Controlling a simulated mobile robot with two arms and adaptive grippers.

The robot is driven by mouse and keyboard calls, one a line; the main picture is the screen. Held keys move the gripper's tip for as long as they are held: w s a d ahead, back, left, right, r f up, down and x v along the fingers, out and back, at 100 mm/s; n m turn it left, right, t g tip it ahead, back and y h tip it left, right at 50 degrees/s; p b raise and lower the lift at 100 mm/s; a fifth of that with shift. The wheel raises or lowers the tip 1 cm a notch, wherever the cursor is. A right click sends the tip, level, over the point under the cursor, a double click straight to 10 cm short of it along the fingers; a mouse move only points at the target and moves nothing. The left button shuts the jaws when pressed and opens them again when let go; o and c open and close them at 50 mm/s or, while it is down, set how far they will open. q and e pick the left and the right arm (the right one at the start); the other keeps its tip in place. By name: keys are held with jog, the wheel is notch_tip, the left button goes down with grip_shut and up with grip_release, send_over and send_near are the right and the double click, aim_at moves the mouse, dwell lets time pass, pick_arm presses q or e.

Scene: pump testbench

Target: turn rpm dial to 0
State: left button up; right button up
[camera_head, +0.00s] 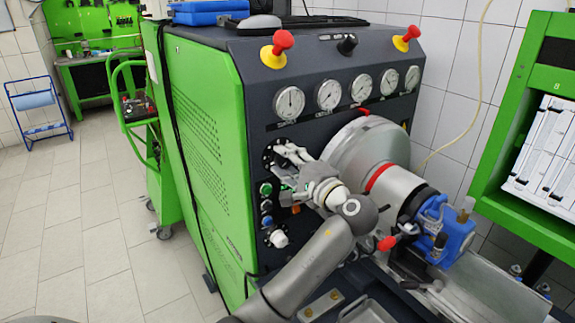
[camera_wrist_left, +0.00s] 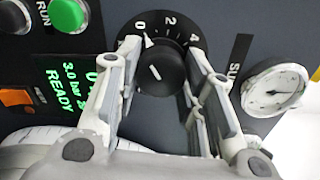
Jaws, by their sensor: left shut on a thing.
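The black rpm dial (camera_wrist_left: 162,72) sits on the dark panel in the left wrist view, within a round scale marked 0, 2 and 4. Its white pointer is at or close to the 0 mark; the exact fit is hard to tell. The fingers of my left gripper (camera_wrist_left: 165,58) stand on both sides of the dial, shut on it. In the head view my left gripper (camera_head: 284,153) reaches the panel below the gauges and hides most of the dial. My right gripper is not in view.
A green RUN button (camera_wrist_left: 68,14) and a green-lettered display (camera_wrist_left: 75,85) reading READY are left of the dial. A SUCTION-side gauge (camera_wrist_left: 272,90) is at right. In the head view, the large silver pump housing (camera_head: 365,150) stands close right of the gripper.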

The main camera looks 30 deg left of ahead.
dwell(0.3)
pick_arm(q)
jog(key=o, duration=1)
jog(key=v, duration=1.2)
